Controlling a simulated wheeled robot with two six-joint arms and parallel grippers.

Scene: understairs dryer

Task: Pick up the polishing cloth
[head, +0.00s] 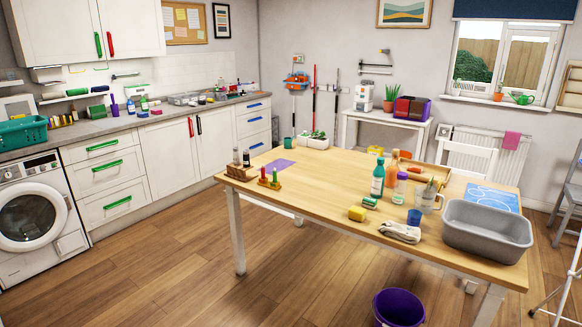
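Two cloth-like things lie on the wooden table (330,187), and I cannot tell for sure which is the polishing cloth. A folded off-white cloth (400,232) lies near the front edge, left of the grey basin. A flat purple cloth or mat (279,167) lies near the table's far left part. Neither of my grippers shows in the head view, and nothing is seen touching either cloth.
Near the folded cloth are a yellow sponge (357,213), a blue cup (414,217), a glass jug (428,200), bottles (378,180) and a grey basin (487,230). A purple bucket (398,308) stands on the floor in front. The table's left middle and the floor at left are clear.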

